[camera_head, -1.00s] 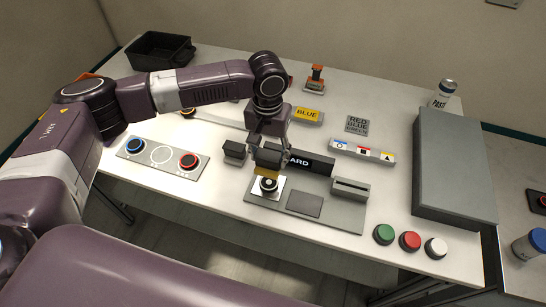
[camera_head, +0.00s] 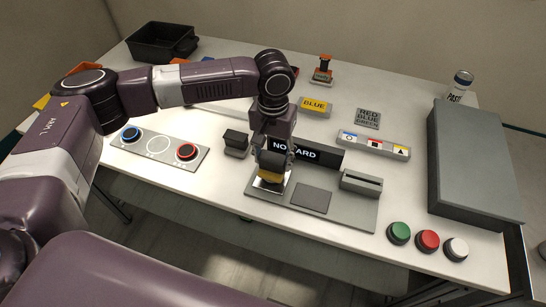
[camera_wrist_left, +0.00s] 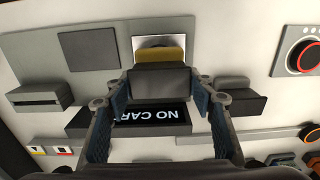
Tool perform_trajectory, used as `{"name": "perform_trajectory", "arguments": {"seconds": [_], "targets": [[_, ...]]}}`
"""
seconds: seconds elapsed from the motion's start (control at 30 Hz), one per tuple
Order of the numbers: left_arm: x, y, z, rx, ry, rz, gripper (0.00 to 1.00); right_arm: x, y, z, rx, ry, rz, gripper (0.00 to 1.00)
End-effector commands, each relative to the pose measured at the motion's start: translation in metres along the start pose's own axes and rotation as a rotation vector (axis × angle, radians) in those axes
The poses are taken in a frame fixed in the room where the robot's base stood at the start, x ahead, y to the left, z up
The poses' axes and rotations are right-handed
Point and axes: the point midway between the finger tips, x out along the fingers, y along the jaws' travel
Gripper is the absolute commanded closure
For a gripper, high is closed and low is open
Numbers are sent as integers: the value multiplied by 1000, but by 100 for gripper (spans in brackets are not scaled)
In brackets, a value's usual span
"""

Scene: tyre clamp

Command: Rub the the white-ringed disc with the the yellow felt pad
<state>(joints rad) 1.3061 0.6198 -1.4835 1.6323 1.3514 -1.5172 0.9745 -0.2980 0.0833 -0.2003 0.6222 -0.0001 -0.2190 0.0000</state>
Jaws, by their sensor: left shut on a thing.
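My left gripper (camera_head: 274,160) is shut on the dark block that carries the yellow felt pad (camera_head: 265,176). The pad is on the block's lower side and also shows in the left wrist view (camera_wrist_left: 160,54). It is low over the pale square plate (camera_head: 287,182) at the left of the grey base. The white-ringed disc cannot be made out now; the pad and gripper cover the place on the plate where a dark disc stood in the earlier frame. I cannot tell whether pad and disc touch. My right gripper is not in view.
A grey strip (camera_head: 194,158) holds a blue-ringed disc (camera_head: 131,135), an empty white circle outline (camera_head: 158,145) and a red-ringed disc (camera_head: 186,152). A black sign (camera_head: 326,158) stands behind the gripper. A small dark block (camera_head: 236,141) and a slotted grey block (camera_head: 361,182) flank the area.

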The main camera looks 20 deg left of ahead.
Motion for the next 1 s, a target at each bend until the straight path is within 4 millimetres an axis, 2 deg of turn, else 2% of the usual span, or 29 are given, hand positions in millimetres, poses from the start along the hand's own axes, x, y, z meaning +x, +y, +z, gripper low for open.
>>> {"name": "perform_trajectory", "arguments": {"seconds": [1.0], "targets": [[3, 0, 0, 0, 0, 1, 69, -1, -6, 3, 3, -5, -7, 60]]}}
